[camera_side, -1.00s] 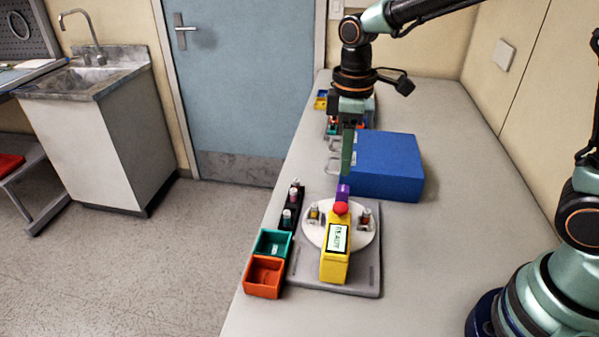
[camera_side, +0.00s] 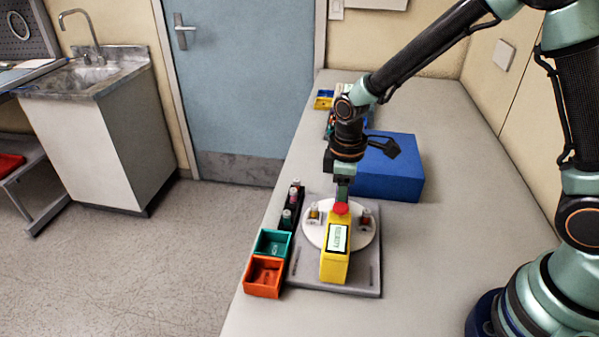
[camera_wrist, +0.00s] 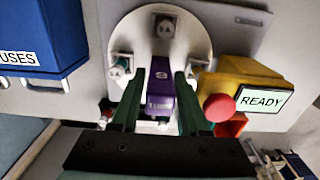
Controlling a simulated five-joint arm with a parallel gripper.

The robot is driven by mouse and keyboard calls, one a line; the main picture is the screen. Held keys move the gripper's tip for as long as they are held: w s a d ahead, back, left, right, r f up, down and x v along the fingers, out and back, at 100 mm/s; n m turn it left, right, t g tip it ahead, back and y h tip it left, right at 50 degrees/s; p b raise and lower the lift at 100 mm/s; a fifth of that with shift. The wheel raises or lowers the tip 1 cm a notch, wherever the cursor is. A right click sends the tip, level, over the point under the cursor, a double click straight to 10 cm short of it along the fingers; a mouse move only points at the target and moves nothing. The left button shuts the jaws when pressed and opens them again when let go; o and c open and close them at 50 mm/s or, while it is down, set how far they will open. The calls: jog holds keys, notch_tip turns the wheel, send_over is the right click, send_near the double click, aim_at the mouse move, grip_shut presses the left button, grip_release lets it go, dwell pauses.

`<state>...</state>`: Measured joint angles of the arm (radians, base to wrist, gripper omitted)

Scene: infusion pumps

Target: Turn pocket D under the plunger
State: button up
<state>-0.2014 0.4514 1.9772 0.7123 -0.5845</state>
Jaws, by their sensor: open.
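The round white turntable (camera_side: 325,238) lies on a grey base, with small vials in holders near its rim; it also shows in the wrist view (camera_wrist: 140,35). A yellow unit (camera_side: 335,262) with a lit screen and a red knob (camera_side: 341,208) stands at its front; the screen reads READY in the wrist view (camera_wrist: 264,100). A purple block (camera_wrist: 160,88) stands at the turntable. My gripper (camera_wrist: 160,85) is open, with one green finger on each side of the purple block; contact cannot be told. In the side view my gripper (camera_side: 342,190) is low behind the red knob. Pocket D's label is not readable.
A blue box (camera_side: 392,172) stands behind the turntable. A teal bin (camera_side: 272,243) and an orange bin (camera_side: 264,276) sit at the table's left edge, beside a black rack (camera_side: 291,212) of vials. The table to the right is clear.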

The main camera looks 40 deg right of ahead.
grip_shut()
dwell(1.4)
